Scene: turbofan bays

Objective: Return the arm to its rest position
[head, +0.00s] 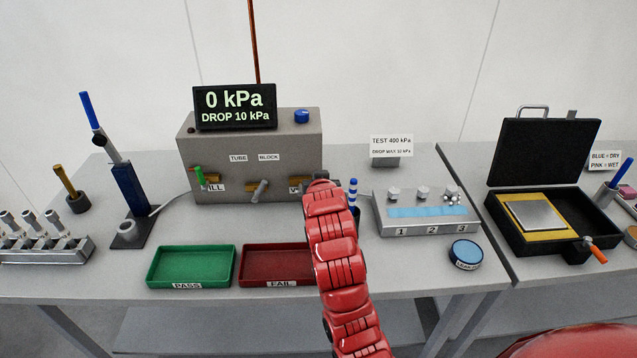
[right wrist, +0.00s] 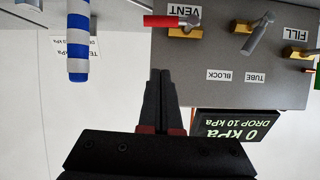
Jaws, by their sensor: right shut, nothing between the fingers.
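A blue-and-white striped rod (right wrist: 78,45) stands beside the gripper. My left gripper is not in view.
The green PASS tray (head: 191,284) and red FAIL tray (head: 245,284) are empty. A numbered block (head: 432,226), a blue tin (head: 465,251) and an open black case (head: 545,155) stand to the right. The display reads 0 kPa. Bare bench lies between the FAIL tray and tin.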

